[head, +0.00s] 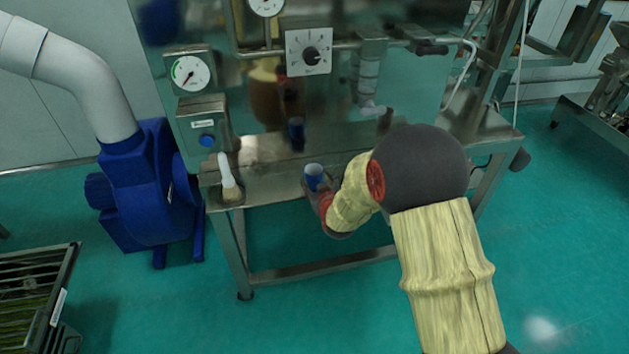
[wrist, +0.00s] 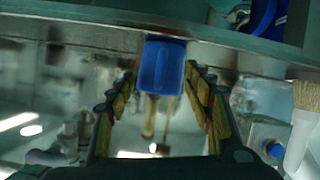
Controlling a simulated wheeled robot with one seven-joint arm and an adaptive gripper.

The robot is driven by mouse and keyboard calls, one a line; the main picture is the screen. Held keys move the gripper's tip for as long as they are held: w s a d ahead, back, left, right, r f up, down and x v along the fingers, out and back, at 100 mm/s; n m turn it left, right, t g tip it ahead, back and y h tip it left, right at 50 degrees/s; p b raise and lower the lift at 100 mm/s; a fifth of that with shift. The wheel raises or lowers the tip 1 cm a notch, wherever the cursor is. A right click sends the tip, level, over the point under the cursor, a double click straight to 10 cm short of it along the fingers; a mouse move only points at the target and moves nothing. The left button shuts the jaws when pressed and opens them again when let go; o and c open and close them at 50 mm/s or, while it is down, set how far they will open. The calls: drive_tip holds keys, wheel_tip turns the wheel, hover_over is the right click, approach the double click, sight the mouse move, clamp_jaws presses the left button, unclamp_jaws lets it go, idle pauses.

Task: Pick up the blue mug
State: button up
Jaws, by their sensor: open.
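The blue mug (head: 314,178) stands upright near the front edge of the steel bench (head: 262,185) in the head view. In the wrist view the blue mug (wrist: 161,65) is in the middle, between the tips of my two fingers. My gripper (head: 319,190) is at the mug, reaching in from the front right. In the wrist view my gripper (wrist: 162,80) is open, with one finger on each side of the mug. I cannot tell whether either fingertip touches it. In the head view my gripper and wrist partly hide the mug's lower part.
A brush with a white handle (head: 227,168) stands left of the mug; its bristles (wrist: 307,95) show in the wrist view. A steel machine panel with gauges (head: 189,74) rises behind. A blue blower (head: 145,185) stands on the left. Bench left of the mug is clear up to the brush.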

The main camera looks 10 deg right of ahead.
drive_tip(key=shift+c, duration=1.2)
clamp_jaws()
